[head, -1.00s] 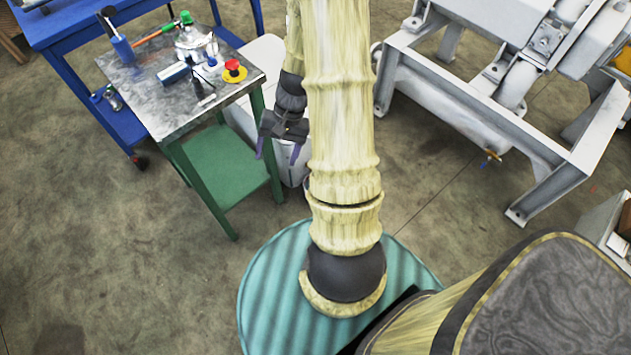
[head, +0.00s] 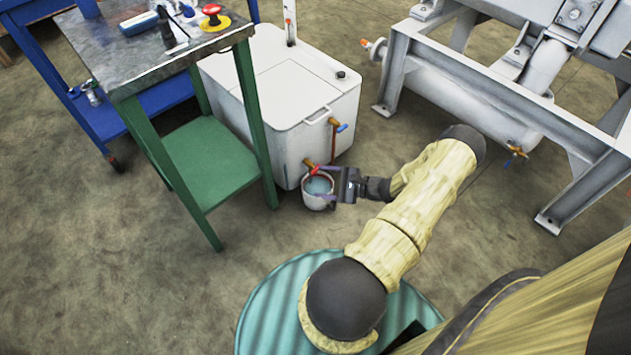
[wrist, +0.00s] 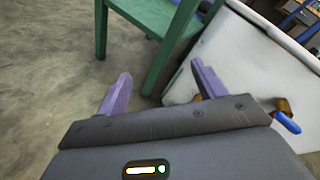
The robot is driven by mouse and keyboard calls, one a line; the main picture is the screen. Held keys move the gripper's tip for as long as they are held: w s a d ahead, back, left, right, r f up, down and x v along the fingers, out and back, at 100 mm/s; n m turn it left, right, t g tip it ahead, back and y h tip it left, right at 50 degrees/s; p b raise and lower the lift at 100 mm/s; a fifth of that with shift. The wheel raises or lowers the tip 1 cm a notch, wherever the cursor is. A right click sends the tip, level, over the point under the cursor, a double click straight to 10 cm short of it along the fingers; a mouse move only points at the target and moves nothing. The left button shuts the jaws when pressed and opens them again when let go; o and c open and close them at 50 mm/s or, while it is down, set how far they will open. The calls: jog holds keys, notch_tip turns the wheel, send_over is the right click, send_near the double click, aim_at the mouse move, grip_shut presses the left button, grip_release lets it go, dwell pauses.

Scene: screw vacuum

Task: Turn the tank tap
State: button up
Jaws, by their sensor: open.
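The white tank (head: 285,90) stands on the floor beside the green table. A tap with a red handle (head: 313,169) sits low on its front, above a small white bucket (head: 316,201) holding bluish liquid. A second tap with a blue handle (head: 341,128) sits at the end of a pipe on the tank's right side. My gripper (head: 322,184) is open and empty, at the bucket and just right of the red handle; touching cannot be told. In the wrist view its purple fingers (wrist: 160,72) are spread, with a blue handle (wrist: 286,123) to their right.
The green table (head: 217,165) stands left of the tank, its leg close to the bucket. A white machine on a metal frame (head: 480,85) stands at the right. Open floor (head: 395,145) lies between tank and machine. A blue bench (head: 60,95) stands behind the table.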

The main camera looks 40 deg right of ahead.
aim_at(317, 171)
jog(key=s+d+f+m+t+h+b, duration=0.4)
jog(key=d+f+m+t+h+b, duration=0.1)
jog(key=f, duration=0.8)
jog(key=d+m+h+b, duration=0.1)
jog(key=d+m+h, duration=0.1)
jog(key=d, duration=0.1)
jog(key=shift+d, duration=0.2)
jog(key=shift+w, duration=0.1)
jog(key=shift+w+f, duration=0.1)
jog(key=w+b, duration=0.2)
jog(key=w, duration=0.3)
jog(key=w+a+b, duration=0.1)
jog(key=w+b, duration=0.2)
jog(key=w, duration=0.3)
jog(key=w+b, duration=0.2)
jog(key=w, duration=0.3)
jog(key=shift+w+a+f+b, duration=0.15)
jog(key=shift+a+b, duration=0.1)
jog(key=shift+b, duration=0.15)
jog(key=shift+w+r, duration=0.2)
jog(key=shift+w, duration=0.15)
